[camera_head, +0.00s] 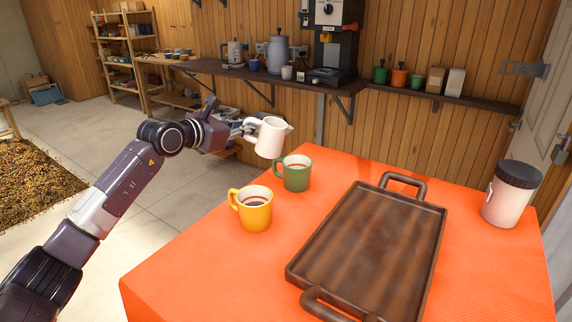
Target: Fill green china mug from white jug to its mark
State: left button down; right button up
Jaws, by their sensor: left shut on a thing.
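The white jug (271,137) hangs in the air just behind and left of the green china mug (294,177), slightly tilted, its spout toward the right. My left gripper (248,129) is shut on the jug's handle side. The green mug stands upright on the orange table, its handle to the left. A dark content shows inside its rim, but its level against a mark cannot be made out. No stream shows between jug and mug. My right gripper is out of view.
A yellow mug (253,213) with dark liquid stands in front of the green one on the orange table (190,275). A brown wooden tray (372,250) with raised handles lies to the right. A dark-lidded canister (505,200) stands at the right edge.

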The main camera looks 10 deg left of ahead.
pick_arm(q)
jog(key=shift+s+r, duration=0.1)
jog(key=shift+r, duration=0.5)
jog(key=shift+y, duration=0.3)
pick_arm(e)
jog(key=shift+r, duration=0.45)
pick_arm(q)
jog(key=shift+f, duration=0.1)
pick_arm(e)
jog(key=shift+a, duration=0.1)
pick_arm(q)
jog(key=shift+r+m+p, duration=0.4)
jog(key=shift+r+p, duration=0.1)
jog(key=shift+p, duration=0.2)
jog(key=shift+s+y, duration=0.1)
jog(key=shift+y, duration=0.2)
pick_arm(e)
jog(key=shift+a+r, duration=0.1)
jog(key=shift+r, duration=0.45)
pick_arm(q)
jog(key=shift+f, duration=0.1)
jog(key=shift+d+f+m+y, duration=0.1)
jog(key=shift+f+m+y, duration=0.2)
jog(key=shift+m, duration=0.2)
